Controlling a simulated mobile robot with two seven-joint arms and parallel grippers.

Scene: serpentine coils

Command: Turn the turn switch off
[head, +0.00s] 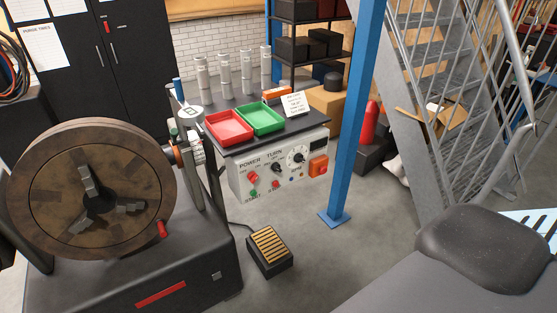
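The turn switch (277,168) is a small dark knob under the word TURN on the front of a grey control panel (240,187). Which way the knob points is too small to tell. To its left, under the word POWER, is a red knob (253,177). Small red and green buttons sit low on the panel. Neither of my grippers is in view, and nothing touches the switch.
A large round chuck (95,190) on a dark machine base stands left of the panel. A foot pedal (270,250) lies on the floor in front. A blue post (355,120) rises to the right. Red (229,126) and green (261,118) trays sit above the panel.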

